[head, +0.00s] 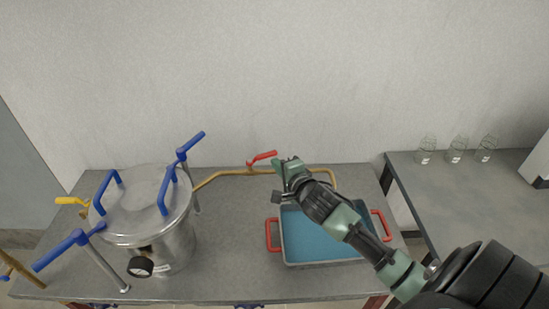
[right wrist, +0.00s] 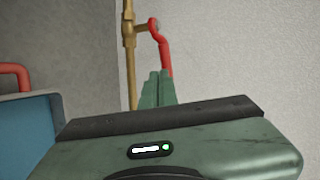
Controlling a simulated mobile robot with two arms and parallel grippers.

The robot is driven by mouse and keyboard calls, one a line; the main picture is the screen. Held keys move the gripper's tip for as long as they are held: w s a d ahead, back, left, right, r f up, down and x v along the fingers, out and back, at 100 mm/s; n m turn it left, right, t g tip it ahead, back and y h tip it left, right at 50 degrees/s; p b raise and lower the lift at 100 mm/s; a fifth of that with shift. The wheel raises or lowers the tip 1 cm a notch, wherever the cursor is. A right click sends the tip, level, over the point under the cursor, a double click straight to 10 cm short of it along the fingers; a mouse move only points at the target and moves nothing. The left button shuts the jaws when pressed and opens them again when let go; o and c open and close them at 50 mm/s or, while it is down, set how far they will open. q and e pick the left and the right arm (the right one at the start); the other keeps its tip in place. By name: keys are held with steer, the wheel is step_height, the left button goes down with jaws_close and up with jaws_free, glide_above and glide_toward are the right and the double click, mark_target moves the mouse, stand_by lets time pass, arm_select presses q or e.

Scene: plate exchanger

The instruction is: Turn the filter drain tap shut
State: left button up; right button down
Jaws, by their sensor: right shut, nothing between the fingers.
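A tap with a red lever handle (head: 262,158) sits on a brass pipe (head: 228,173) running from the steel filter vessel (head: 165,240) toward the tray. In the right wrist view the red handle (right wrist: 162,50) starts at the brass pipe (right wrist: 129,40), bends, and runs roughly along it. My right gripper (head: 278,163) is just right of the handle's end in the head view. In the right wrist view its fingers (right wrist: 158,88) are together and empty, overlapping the handle's free end. I cannot tell whether they touch it. My left gripper is not in view.
A tray (head: 290,262) with blue contents and red handles stands below my right arm. The filter has blue clamp handles (head: 190,146), a gauge (head: 140,267) and a yellow lever (head: 72,201). Glass jars (head: 456,149) stand on the right table (head: 430,190). A wall is close behind.

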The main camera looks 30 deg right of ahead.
steer(key=shift+w+d, duration=0.2)
steer(key=shift+w, duration=0.95)
